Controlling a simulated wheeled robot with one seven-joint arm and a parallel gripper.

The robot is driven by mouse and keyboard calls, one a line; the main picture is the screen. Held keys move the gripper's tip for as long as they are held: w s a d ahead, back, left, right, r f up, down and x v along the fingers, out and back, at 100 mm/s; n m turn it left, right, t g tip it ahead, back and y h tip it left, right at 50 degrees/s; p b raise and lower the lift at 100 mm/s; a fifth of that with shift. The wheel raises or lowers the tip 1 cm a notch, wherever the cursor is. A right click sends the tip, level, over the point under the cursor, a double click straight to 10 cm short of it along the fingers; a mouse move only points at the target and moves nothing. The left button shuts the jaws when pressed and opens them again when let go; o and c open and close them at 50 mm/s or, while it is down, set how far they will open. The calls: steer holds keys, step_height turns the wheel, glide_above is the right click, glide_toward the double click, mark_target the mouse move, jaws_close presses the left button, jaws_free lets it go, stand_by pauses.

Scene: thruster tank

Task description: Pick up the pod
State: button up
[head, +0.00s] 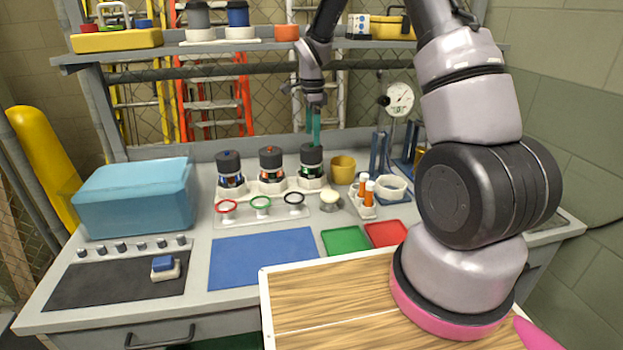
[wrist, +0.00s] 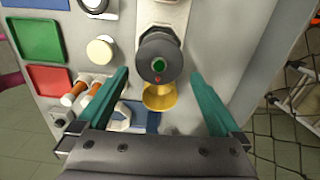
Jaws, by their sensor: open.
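Three dark-capped pods stand in a white rack (head: 268,187) on the bench in the head view. The left pod (head: 229,168) has a blue dot on top, the middle pod (head: 271,166) an orange-red one. The right pod (head: 311,162) has green parts; in the wrist view the pod (wrist: 160,57) shows a green dot and a small red mark on its cap. My gripper (head: 314,140) is open, with its teal fingers pointing down just above the right pod. In the wrist view my gripper (wrist: 158,75) has nothing between its fingers; the cap shows between and beyond the fingertips.
A yellow cup (head: 343,169) stands close right of the right pod. Rings (head: 261,203) lie in front. A blue box (head: 135,197) is at left; the blue mat (head: 263,256) is clear.

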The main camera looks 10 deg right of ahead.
mark_target(311, 160)
steer(key=f, duration=1)
steer(key=shift+a, duration=0.2)
steer(key=shift+r, duration=0.1)
jaws_close()
